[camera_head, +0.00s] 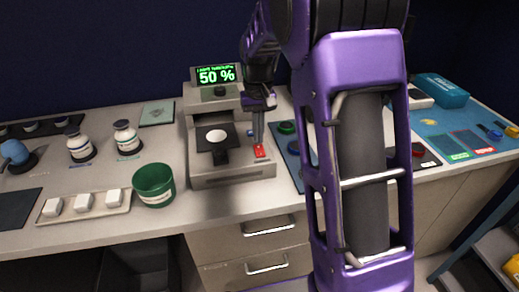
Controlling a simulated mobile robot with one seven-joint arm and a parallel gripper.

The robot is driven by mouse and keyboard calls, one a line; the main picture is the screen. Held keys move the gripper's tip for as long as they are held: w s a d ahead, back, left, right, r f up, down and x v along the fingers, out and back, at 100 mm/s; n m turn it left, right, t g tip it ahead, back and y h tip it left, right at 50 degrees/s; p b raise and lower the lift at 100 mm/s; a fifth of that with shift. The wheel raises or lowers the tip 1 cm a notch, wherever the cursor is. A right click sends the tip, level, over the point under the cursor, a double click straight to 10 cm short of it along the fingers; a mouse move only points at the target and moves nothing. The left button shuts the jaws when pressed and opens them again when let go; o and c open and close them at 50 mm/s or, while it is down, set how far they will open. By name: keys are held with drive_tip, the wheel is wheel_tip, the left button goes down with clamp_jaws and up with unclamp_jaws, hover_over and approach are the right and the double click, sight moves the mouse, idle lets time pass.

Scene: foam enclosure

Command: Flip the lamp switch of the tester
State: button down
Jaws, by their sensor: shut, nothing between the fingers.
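The tester (235,172) is a beige machine on the counter with a lit green display (216,75) reading 50 %. A white round sample (216,136) rests on its dark stage. A red switch (260,151) sits at the right of its base. My gripper (258,141) points down just above and beside the red switch, with its fingers shut and empty. I cannot tell whether the fingertips touch the switch. The switch's exact position is too small to read.
Left of the tester stand a green cup (154,185), two bottles (126,138) and a tray of white blocks (84,207). My purple arm hides much of the counter on the right. Colored buttons (287,127) sit right of the tester. A blue box (440,91) stands farther right.

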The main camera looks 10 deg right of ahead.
sight(258, 147)
drive_tip(key=shift+f+b, duration=0.55)
drive_tip(key=shift+f, duration=0.4)
idle(0.9)
wheel_tip(258, 147, up, 5)
drive_tip(key=p, duration=0.4)
drive_tip(key=shift+r, duration=1.1)
